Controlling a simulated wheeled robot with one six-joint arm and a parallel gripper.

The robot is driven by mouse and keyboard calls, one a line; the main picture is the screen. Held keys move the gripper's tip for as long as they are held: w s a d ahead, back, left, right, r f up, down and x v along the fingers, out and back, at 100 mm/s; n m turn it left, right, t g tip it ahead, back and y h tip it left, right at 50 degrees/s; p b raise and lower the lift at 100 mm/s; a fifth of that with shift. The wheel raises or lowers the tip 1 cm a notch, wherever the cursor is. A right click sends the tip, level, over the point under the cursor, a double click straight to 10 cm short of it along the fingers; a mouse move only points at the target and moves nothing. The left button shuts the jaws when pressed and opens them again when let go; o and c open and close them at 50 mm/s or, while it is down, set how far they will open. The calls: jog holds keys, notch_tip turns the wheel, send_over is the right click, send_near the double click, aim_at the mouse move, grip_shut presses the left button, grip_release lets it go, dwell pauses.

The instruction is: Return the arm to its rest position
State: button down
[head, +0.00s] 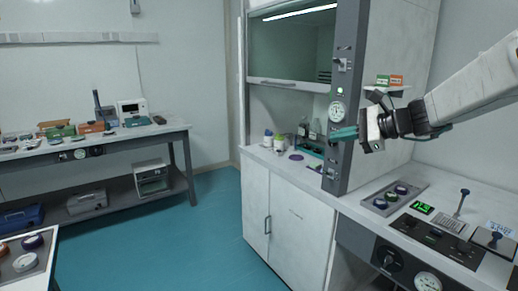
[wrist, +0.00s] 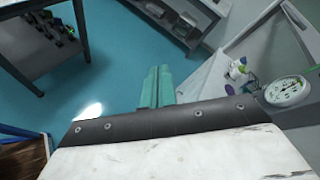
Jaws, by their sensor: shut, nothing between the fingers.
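My gripper (head: 343,134) is at the right of the head view, raised in front of the fume hood's grey side post (head: 347,95), with its green fingers pointing left. The fingers are together with nothing between them. My white arm reaches in from the right edge. In the wrist view the shut green fingers (wrist: 157,87) stand out against the teal floor.
Below the arm is a counter with a tray (head: 374,202) of round items, a green display (head: 422,208) and a lever (head: 463,200). The fume hood cabinet (head: 285,215) stands left of it. A side bench (head: 110,139) holds instruments. The floor (head: 170,240) between is clear.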

jog(key=s+a+f+n+g+h, duration=0.1)
jog(key=s+f+n+g+h, duration=0.25)
jog(key=s, duration=0.65)
jog(key=s+f+n+g+h, duration=0.15)
jog(key=s+f+n, duration=0.35)
jog(key=s, duration=0.5)
jog(key=s+d+f+n+h, duration=0.1)
jog(key=s+d+n+h, duration=0.1)
jog(key=s, duration=0.7)
jog(key=s+d+f+n+g+h, duration=0.1)
jog(key=s+d+n+h, duration=0.2)
jog(key=s+n, duration=0.4)
jog(key=s+h, duration=0.1)
jog(key=s, duration=0.1)
jog(key=shift+s+d+f, duration=0.3)
jog(key=shift+s+d, duration=0.05)
jog(key=shift+s, duration=0.05)
